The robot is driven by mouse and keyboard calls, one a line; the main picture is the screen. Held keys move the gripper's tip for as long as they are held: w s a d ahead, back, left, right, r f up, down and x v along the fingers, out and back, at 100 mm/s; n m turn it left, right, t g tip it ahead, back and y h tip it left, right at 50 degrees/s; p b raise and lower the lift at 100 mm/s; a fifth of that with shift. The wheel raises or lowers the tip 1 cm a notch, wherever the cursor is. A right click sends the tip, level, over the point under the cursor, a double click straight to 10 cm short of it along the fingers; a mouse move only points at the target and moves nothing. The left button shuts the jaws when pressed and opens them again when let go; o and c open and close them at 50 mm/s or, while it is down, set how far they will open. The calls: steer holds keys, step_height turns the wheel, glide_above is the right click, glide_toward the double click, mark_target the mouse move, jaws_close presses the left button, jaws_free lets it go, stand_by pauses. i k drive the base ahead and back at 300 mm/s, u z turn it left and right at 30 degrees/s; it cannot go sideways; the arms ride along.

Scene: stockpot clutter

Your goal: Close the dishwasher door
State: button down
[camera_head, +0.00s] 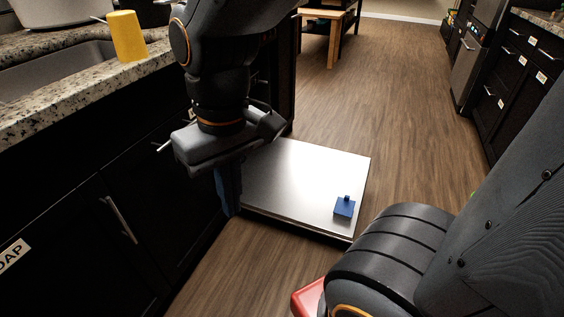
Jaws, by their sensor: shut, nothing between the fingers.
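The dishwasher door (310,185) is folded down flat, low over the floor, with its pale metal inner face up. A small blue block-like piece (344,207) sits near its front right corner. My gripper (229,208) points down with its blue fingers shut and nothing between them. In the picture the fingers overlap the door's left edge; I cannot tell whether they touch it. My arm and gripper hide the dishwasher opening and part of the door's left side.
Dark cabinets with bar handles (122,219) run along the left under a speckled stone counter (60,95). A yellow cup (126,36) stands by the sink (50,78). Wooden floor (415,120) is clear right of the door. A wooden table (330,22) stands behind.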

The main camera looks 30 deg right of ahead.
mark_target(293, 182)
steer(key=k, duration=0.5)
steer(key=z, duration=1.8)
steer(key=i, duration=1.25)
steer(key=u, duration=1.75)
